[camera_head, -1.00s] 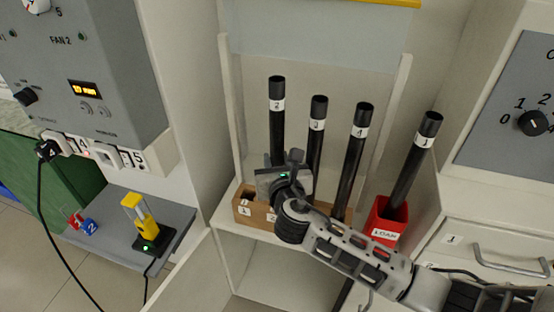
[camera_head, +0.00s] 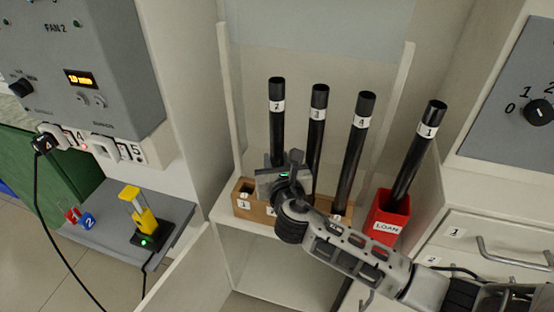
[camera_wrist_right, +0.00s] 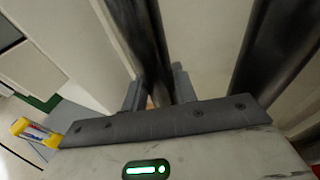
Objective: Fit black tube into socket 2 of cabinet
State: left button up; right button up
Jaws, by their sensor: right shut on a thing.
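A black tube with a white label 2 (camera_head: 277,125) stands upright at the left of the cabinet's row. My right gripper (camera_head: 279,172) is shut on it low down, just above the wooden socket block (camera_head: 252,207). The gripper hides the tube's lower end, so I cannot tell whether it sits in a socket. The block's front label 1 shows; the label beside it is partly covered by the gripper. In the right wrist view the held tube (camera_wrist_right: 147,45) runs between the fingers (camera_wrist_right: 156,92). My left gripper is not in view.
Tubes labelled 3 (camera_head: 317,130) and 4 (camera_head: 355,140) stand close to the right of the gripper. A tube labelled 1 (camera_head: 418,150) leans in a red LOAN box (camera_head: 388,224). A grey shelf (camera_head: 110,228) with a yellow-topped device (camera_head: 140,212) is at left.

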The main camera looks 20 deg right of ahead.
jog(key=o, duration=1.1)
jog(key=shift+o, duration=0.2)
jog(key=v, duration=1.6)
jog(key=shift+p, duration=0.3)
